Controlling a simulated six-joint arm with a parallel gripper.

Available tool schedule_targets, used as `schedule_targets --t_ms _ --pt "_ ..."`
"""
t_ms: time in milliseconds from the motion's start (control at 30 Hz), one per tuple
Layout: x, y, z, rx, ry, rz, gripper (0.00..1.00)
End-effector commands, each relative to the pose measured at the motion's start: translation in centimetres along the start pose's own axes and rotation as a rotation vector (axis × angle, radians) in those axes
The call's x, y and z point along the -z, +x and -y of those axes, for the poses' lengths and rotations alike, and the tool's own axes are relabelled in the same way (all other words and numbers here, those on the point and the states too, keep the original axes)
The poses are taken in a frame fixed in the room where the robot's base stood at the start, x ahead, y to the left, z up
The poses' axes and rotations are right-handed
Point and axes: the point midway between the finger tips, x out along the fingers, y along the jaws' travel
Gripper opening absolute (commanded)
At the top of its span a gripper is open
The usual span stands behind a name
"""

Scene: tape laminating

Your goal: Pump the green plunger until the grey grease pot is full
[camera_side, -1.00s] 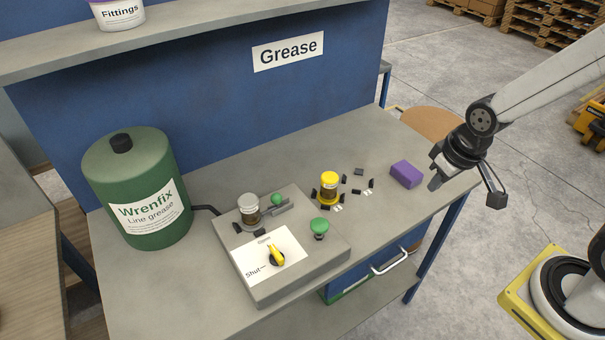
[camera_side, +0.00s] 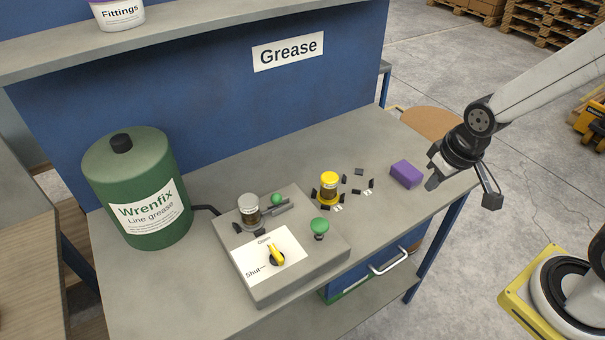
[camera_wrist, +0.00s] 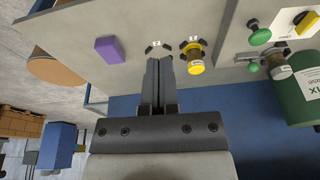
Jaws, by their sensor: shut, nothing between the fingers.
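A yellow valve knob (camera_side: 276,255) sits on a white plate marked Open and Shut. My gripper (camera_side: 432,170) is well to the right, above the bench's right end, clear of everything. In the wrist view its fingers (camera_wrist: 160,62) are together and empty.
A yellow-capped pot (camera_side: 329,188) stands right of the box among small black clips. A purple block (camera_side: 406,174) lies near my gripper. A small green knob (camera_side: 277,199) sits behind the box's middle. A green grease drum (camera_side: 140,190) stands left. The bench's front right is bare.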

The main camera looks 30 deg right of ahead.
Motion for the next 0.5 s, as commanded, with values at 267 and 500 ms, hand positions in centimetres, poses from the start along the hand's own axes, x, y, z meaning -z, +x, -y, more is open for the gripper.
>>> schedule_targets --t_ms 267,500 --pt "1.5 0.5 2.0 0.041 0.195 -0.052 0.0" --pt "3.3 0.9 4.7 0.109 0.472 -0.112 0.0"
